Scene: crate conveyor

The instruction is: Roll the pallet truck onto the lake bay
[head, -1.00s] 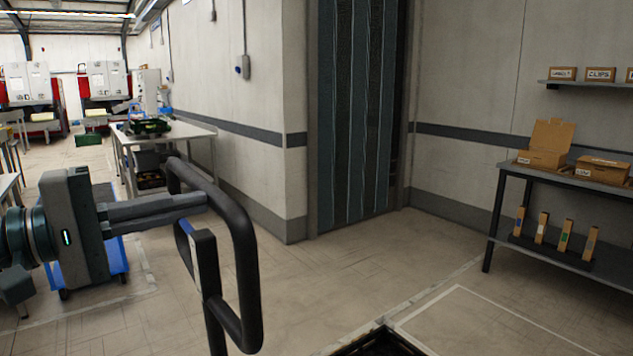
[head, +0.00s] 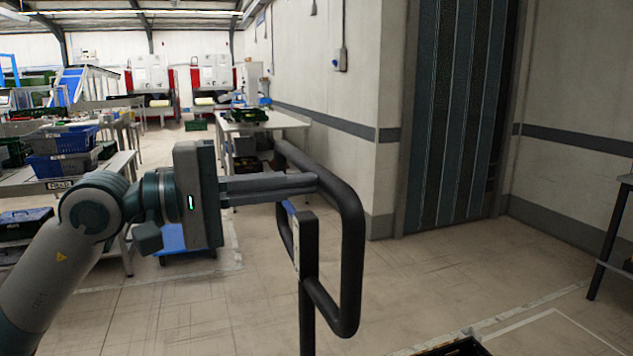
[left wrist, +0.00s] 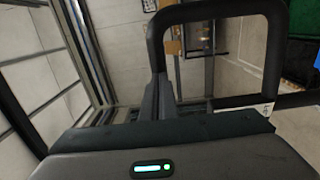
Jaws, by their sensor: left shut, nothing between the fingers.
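The pallet truck shows as its black handle loop (head: 351,250) on an upright post in the middle of the head view; its forks are not in clear view. The loop also arches across the left wrist view (left wrist: 215,8). My left gripper (head: 312,183) is shut and empty, its fingers level and reaching right to the loop's upper part. I cannot tell whether the fingers touch the bar. In the left wrist view the fingers (left wrist: 157,98) overlap the loop's left side. My right gripper is out of view. I cannot make out a lake sign.
A black crate edge (head: 452,348) shows at the bottom. White floor lines (head: 545,318) mark an area at the lower right. A strip curtain doorway (head: 455,110) stands beyond. A workbench (head: 268,122) and a rack with blue bins (head: 62,165) stand left. The floor between is open.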

